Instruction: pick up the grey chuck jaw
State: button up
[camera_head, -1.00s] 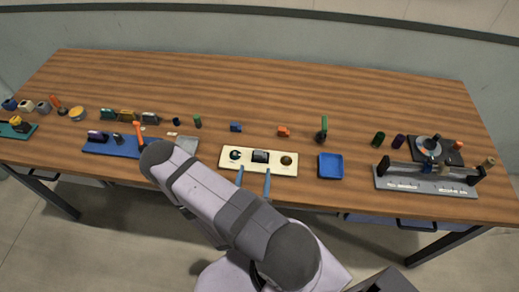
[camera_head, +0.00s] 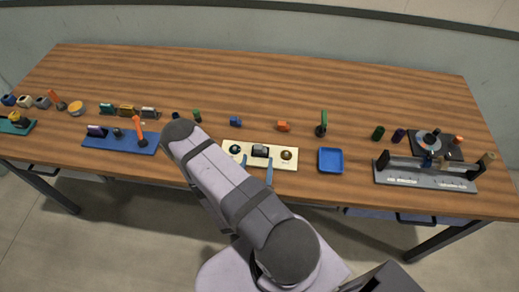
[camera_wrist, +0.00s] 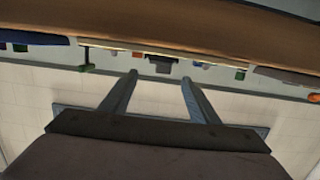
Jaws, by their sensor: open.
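A grey block (camera_head: 260,151), seemingly the grey chuck jaw, sits in the middle of a cream board (camera_head: 229,160) near the table's front edge. A dark round piece (camera_head: 235,149) is left of it and a brown one (camera_head: 287,155) right of it. My gripper (camera_head: 257,160) is open and empty at the board's front side, its two blue fingers spread about the block's line. In the wrist view, which is upside down, the grey block (camera_wrist: 162,66) shows beyond the gap between the fingertips (camera_wrist: 160,78). I cannot tell the remaining distance.
A blue tray (camera_head: 331,160) stands just right of the board. A blue board (camera_head: 108,141) with an orange lever lies left. A blue block (camera_head: 236,121), an orange block (camera_head: 283,126) and a green upright piece (camera_head: 321,125) stand behind. A grey fixture (camera_head: 425,177) is far right.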

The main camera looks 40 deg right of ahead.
aim_at(260, 150)
jog(key=shift+b+x, duration=0.3)
jog(key=shift+x, duration=2.1)
jog(key=shift+f, duration=0.1)
jog(key=c, duration=1.3)
